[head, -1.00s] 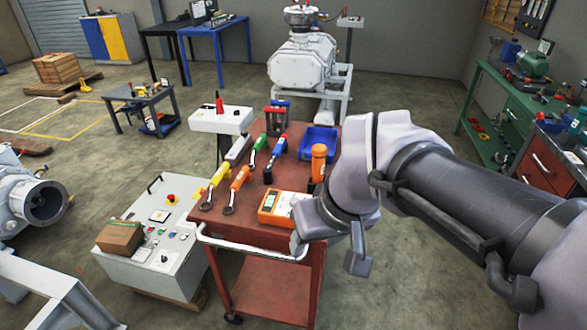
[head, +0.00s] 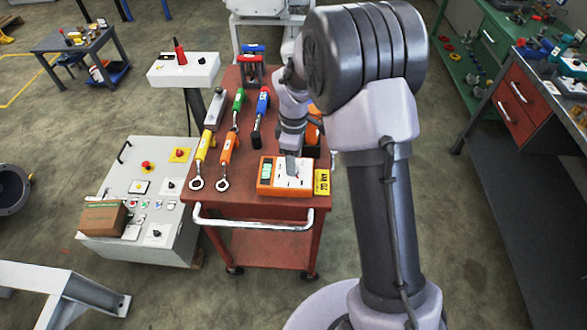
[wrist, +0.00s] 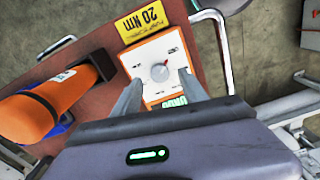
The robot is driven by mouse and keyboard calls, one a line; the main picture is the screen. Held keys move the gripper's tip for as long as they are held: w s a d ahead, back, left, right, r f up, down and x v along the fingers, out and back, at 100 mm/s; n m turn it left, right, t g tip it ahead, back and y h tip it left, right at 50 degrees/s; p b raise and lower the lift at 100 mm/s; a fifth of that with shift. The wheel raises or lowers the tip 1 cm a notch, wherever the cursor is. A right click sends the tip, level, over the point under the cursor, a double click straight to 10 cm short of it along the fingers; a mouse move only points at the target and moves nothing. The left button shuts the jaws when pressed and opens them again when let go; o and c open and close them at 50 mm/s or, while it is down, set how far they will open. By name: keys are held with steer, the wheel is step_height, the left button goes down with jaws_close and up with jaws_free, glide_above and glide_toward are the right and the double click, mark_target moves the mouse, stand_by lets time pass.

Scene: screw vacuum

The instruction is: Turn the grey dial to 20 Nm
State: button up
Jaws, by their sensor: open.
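The orange tester (head: 284,192) with a white face lies at the front of the red cart top. In the wrist view its grey dial (wrist: 160,72) is a round knob on the white face (wrist: 144,58), with printed marks too small to read.
Several wrenches with coloured handles, including a yellow one (head: 203,149) and an orange one (head: 227,152), lie left of the tester. The cart's handle (head: 250,222) runs along the front edge.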

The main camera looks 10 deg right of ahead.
step_height(320, 180, down, 3)
steer(key=shift+w+f+b, duration=0.1)
steer(key=shift+b, duration=0.2)
steer(key=shift+c, duration=0.4)
jaws_close()
